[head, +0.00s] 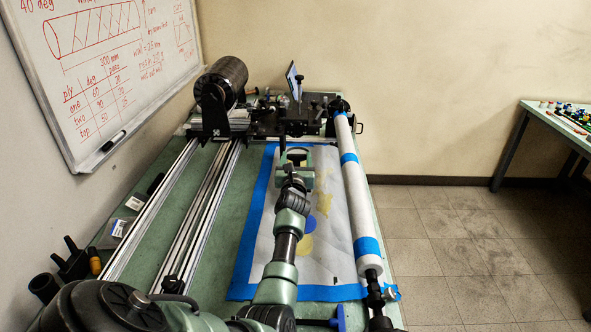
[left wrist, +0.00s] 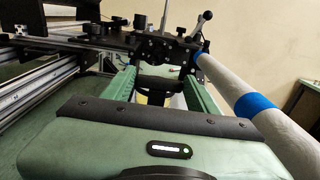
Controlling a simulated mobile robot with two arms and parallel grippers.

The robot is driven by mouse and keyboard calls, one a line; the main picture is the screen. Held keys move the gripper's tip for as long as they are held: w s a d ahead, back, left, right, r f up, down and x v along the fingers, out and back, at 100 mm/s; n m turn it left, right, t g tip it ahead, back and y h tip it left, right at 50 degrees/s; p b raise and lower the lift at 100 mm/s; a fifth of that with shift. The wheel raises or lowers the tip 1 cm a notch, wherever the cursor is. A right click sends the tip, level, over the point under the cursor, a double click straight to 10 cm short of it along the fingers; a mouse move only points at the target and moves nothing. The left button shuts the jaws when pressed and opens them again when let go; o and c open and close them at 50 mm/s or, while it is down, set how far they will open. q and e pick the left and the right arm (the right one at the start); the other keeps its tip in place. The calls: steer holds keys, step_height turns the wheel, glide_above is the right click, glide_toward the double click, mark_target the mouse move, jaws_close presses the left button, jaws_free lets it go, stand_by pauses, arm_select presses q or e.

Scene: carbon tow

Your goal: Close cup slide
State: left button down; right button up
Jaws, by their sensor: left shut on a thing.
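My left gripper (head: 297,152) reaches over the white sheet to the front of the black carriage at the back of the bench. It is shut on a small dark part, which also shows between the green fingers in the left wrist view (left wrist: 158,88). I cannot tell for sure whether this part is the cup slide. The black carriage (head: 285,122) sits across the far end of the rails, and its underside is partly hidden. It also shows in the left wrist view (left wrist: 112,45). My right gripper is not in view.
A dark spool (head: 221,82) stands at the back left beside the carriage. A long white tube with blue bands (head: 355,185) runs along the right of the bench. Metal rails (head: 200,212) run along the left. A blue-taped white sheet (head: 330,240) lies beneath my arm.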

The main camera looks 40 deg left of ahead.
arm_select(q)
steer(key=b+x, duration=0.8)
steer(key=x, duration=0.3)
steer(key=shift+d, duration=0.1)
steer(key=shift+c, duration=2.2)
jaws_free()
